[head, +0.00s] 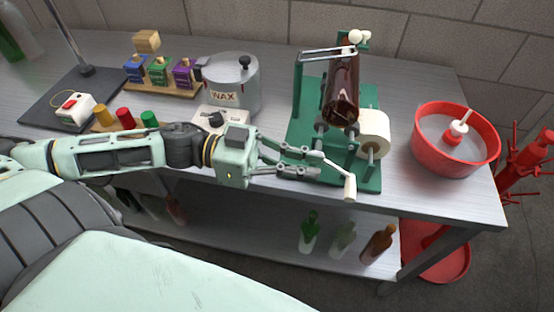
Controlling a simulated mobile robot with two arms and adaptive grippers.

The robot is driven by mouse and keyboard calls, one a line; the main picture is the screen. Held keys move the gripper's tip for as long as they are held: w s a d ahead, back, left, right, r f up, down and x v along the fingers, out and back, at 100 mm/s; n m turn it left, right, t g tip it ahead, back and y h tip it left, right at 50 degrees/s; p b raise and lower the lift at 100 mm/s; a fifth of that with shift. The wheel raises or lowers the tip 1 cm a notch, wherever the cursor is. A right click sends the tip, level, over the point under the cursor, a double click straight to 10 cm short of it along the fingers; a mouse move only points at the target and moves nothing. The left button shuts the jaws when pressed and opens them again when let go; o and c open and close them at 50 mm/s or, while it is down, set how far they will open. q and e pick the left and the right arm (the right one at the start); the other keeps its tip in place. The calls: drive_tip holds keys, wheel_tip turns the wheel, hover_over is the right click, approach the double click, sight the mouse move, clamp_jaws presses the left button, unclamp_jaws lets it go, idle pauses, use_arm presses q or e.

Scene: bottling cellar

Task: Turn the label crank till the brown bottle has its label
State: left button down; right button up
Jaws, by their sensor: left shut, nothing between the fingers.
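The brown bottle (342,95) lies in the green labelling machine (296,138), under a metal frame with white knobs. The side of the bottle I can see is bare, glossy brown glass. A white label roll (373,128) sits to the right of its near end. The crank, a thin rod with a white handle (350,188), sticks out at the machine's front edge. My left gripper (317,166) is shut and empty, just left of the crank handle. Its fingertips overlap the crank rod in the picture; I cannot tell if they touch. My right gripper is out of view.
A red tub (457,140) stands on the right of the bench. A wax pot (232,85), a small white box with a black knob (222,120) and coloured blocks (160,73) stand left. Several bottles (310,232) stand on the shelf below. A red rack (525,165) is at far right.

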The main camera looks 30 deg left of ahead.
use_arm(q)
drive_tip(key=shift+v, duration=2.6)
